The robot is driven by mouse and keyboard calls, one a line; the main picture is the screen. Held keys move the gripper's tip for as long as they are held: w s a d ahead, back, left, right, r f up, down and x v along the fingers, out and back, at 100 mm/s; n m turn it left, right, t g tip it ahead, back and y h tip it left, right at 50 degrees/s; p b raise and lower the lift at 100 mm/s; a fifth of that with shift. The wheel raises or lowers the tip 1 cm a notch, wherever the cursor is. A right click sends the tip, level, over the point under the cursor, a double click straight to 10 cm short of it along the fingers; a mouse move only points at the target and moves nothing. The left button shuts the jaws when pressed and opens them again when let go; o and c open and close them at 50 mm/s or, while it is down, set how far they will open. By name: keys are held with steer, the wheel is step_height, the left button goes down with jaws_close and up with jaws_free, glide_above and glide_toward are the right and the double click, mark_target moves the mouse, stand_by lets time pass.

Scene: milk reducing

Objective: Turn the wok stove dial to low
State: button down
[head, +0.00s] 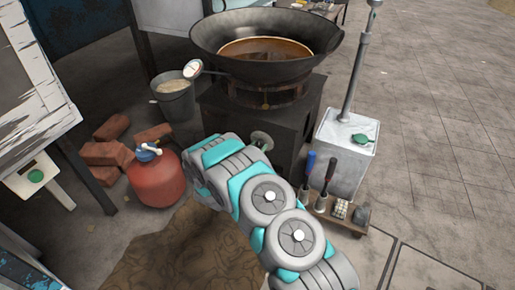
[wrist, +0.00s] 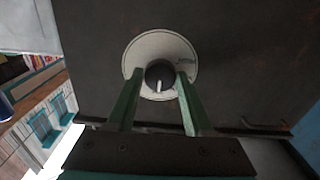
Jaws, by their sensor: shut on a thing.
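The wok stove is a dark box (head: 235,115) in the head view, with a large wok (head: 220,50) on top. Its round pale dial plate (head: 262,139) shows on the front face, just past my arm. In the wrist view the dial plate (wrist: 148,55) surrounds a dark dial knob (wrist: 159,74) with a white pointer mark pointing down in the picture. My gripper (wrist: 160,80) has its two green fingers on either side of the knob and is shut on it. In the head view my gripper is hidden behind my arm.
A red gas tank (head: 157,180) and bricks (head: 106,152) stand left of the stove. A metal bucket (head: 175,98) is beside it. A white box with a pole (head: 345,150) and a low rack of tools (head: 340,212) stand to the right. Paved floor is open at far right.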

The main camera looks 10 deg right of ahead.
steer(key=n+p, duration=0.1)
steer(key=n, duration=0.3)
steer(key=shift+r, duration=0.1)
steer(key=shift+n+p, duration=0.45)
steer(key=shift+n, duration=1.15)
steer(key=shift+c, duration=1.4)
jaws_free()
steer(key=shift+a, duration=0.1)
steer(key=v, duration=0.7)
steer(key=shift+s, duration=0.3)
